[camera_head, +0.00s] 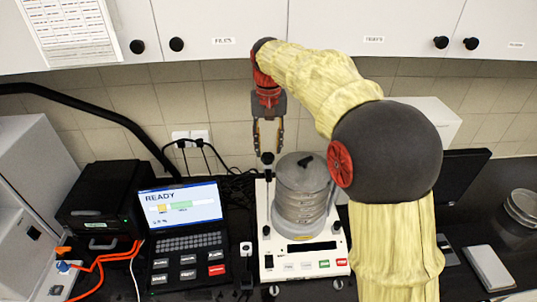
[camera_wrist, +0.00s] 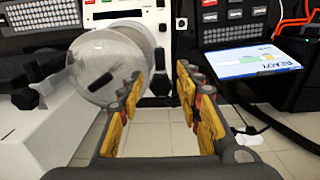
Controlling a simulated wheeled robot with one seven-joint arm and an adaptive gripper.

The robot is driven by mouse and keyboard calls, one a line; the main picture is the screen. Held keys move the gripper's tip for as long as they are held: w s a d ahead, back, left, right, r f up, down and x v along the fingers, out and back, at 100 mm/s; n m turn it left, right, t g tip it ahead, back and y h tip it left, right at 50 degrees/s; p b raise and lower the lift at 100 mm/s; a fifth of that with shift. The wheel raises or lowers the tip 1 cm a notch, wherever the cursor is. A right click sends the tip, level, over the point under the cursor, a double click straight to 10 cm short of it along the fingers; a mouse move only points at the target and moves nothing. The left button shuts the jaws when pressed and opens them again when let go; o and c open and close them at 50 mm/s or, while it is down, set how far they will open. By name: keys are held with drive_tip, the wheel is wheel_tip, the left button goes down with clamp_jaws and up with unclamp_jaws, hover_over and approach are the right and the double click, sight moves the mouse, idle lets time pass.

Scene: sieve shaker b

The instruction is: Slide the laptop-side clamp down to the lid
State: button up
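The sieve shaker (camera_head: 262,235) carries a round stack of metal sieves (camera_head: 300,205) with a grey lid (camera_head: 290,172) on top. The lid also shows in the wrist view (camera_wrist: 118,58). The laptop-side clamp shows as a black knob (camera_head: 268,158) on an upright post left of the stack, near lid height. In the wrist view this knob (camera_wrist: 160,84) appears between the fingertips. My gripper (camera_head: 268,149) points down with its fingers apart just above the knob; in the wrist view (camera_wrist: 162,82) it is open and empty. Contact with the knob cannot be told.
A laptop (camera_head: 185,215) reading READY stands left of the shaker, beside a black box (camera_head: 105,200). Wall cabinets (camera_head: 220,30) hang above. A tablet-like slab (camera_head: 489,268) lies right.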

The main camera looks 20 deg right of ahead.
sight(268, 176)
drive_tip(key=shift+r, duration=0.2)
wheel_tip(268, 176, up, 2)
drive_tip(key=shift+r+p, duration=0.1)
drive_tip(key=shift+p, duration=0.8)
drive_tip(key=c, duration=0.4)
drive_tip(key=shift+r+n+p, duration=0.3)
drive_tip(key=shift+n, duration=0.3)
drive_tip(key=shift+c, duration=0.5)
drive_tip(key=n, duration=0.3)
drive_tip(key=shift+s+a+r, duration=0.1)
drive_tip(key=shift+s+r, duration=0.1)
drive_tip(key=shift+r, duration=0.2)
drive_tip(key=shift+c, duration=1.3)
drive_tip(key=n, duration=0.4)
drive_tip(key=n+p, duration=0.1)
drive_tip(key=n, duration=0.1)
drive_tip(key=shift+r, duration=0.3)
clamp_jaws()
wheel_tip(268, 176, down, 14)
drive_tip(key=n+p, duration=0.2)
drive_tip(key=n, duration=0.6)
drive_tip(key=shift+s, duration=0.15)
